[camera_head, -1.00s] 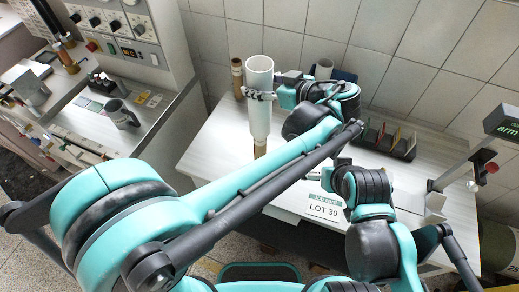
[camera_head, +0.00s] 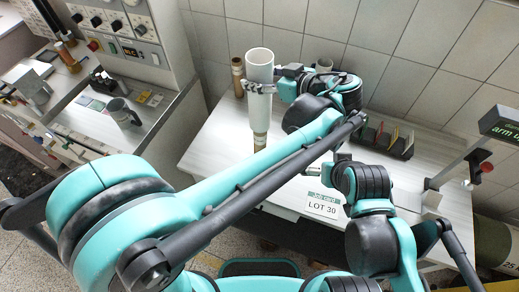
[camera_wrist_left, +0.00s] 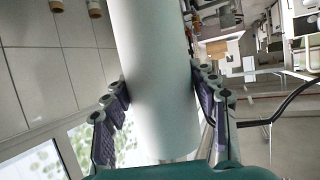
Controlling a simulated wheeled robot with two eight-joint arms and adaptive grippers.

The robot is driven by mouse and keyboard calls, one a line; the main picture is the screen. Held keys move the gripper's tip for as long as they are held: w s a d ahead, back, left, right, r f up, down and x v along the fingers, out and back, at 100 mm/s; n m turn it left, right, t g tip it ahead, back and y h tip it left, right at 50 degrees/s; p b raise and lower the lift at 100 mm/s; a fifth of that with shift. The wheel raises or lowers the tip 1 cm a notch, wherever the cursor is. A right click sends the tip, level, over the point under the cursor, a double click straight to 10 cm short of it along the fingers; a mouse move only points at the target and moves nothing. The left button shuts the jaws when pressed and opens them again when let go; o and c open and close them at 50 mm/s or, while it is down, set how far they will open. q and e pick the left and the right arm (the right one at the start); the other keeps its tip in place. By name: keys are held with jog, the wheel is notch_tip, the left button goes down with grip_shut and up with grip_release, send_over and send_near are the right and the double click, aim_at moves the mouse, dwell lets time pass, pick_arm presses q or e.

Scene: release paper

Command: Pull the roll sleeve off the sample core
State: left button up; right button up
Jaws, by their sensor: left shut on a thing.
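The roll sleeve (camera_head: 259,66) is a tall white tube, upright over the table's left side. My left gripper (camera_head: 260,88) is shut around its upper half. In the left wrist view the white sleeve (camera_wrist_left: 152,75) runs between the two fingers of my left gripper (camera_wrist_left: 165,100). A short brown length of the sample core (camera_head: 260,142) shows below the sleeve's lower end; the rest is hidden inside it, and my left arm partly covers its foot. My right gripper (camera_head: 322,171) is low over the table, small and partly hidden, so its jaws cannot be made out.
A brown roll (camera_head: 238,76) stands behind the sleeve. A dark rack (camera_head: 387,138) with coloured cards is at the back right. A LOT 30 job card (camera_head: 322,205) sits at the front edge. The table's left front (camera_head: 215,150) is clear.

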pick_arm(q)
jog(key=shift+r+p, duration=1.15)
jog(key=shift+r, duration=0.6)
